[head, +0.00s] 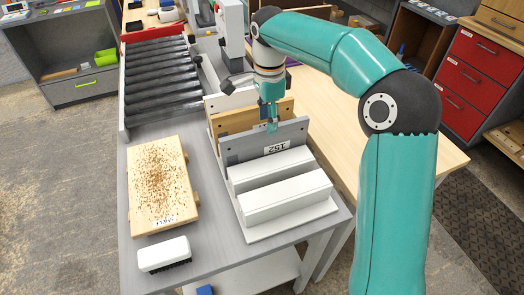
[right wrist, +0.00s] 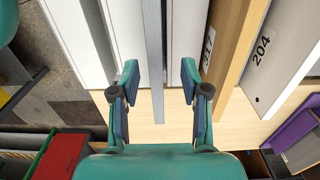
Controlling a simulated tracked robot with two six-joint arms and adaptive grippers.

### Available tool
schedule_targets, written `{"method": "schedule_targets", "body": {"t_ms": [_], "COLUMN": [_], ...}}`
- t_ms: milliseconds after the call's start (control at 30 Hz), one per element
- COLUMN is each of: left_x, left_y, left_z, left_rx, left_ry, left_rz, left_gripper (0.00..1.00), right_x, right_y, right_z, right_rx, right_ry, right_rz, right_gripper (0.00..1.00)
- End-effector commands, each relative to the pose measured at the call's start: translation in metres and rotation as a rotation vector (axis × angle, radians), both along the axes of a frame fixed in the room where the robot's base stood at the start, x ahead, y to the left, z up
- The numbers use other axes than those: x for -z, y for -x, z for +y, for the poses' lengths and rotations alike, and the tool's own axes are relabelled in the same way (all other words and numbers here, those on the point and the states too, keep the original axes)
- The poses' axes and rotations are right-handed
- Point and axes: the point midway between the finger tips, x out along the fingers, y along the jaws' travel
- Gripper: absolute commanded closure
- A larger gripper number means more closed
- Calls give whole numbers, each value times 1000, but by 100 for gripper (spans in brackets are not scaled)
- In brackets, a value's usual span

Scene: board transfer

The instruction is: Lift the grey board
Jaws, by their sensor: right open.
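The grey board (head: 240,150) stands upright on edge in a rack in the head view, with a number label on its front face. In the right wrist view the grey board (right wrist: 154,50) shows edge-on as a narrow strip. My right gripper (head: 271,118) is over the board's top edge, pointing down. In the right wrist view my right gripper (right wrist: 158,78) is open, with one finger on each side of the strip and gaps visible on both sides. My left gripper is in neither view.
A wooden board (head: 228,122) and a white board (head: 222,101) stand close behind the grey one. White blocks (head: 287,197) lie in front of it. A speckled wooden board (head: 158,190) and a white brush (head: 164,254) lie left on the table. A roller conveyor (head: 160,82) is behind.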

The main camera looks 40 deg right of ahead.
Motion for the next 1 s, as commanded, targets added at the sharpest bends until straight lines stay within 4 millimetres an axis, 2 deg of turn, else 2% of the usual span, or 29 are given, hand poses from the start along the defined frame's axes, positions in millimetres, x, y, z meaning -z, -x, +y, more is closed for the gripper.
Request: {"method": "schedule_targets", "body": {"t_ms": [233,500,800,833,1000], "left_x": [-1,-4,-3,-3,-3], "left_y": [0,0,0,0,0], "left_z": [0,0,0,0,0], "left_rx": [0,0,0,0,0], "left_ry": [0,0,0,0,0], "left_rz": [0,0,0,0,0], "left_gripper": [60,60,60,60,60], "right_x": [15,51,58,58,57], "right_y": [1,1,1,1,1], "right_z": [3,8,7,7,7], "right_rx": [0,2,3,3,3], "right_ry": [0,0,0,0,0], "right_rz": [2,2,-1,-1,-1], "right_gripper": [54,54,54,56,84]}}
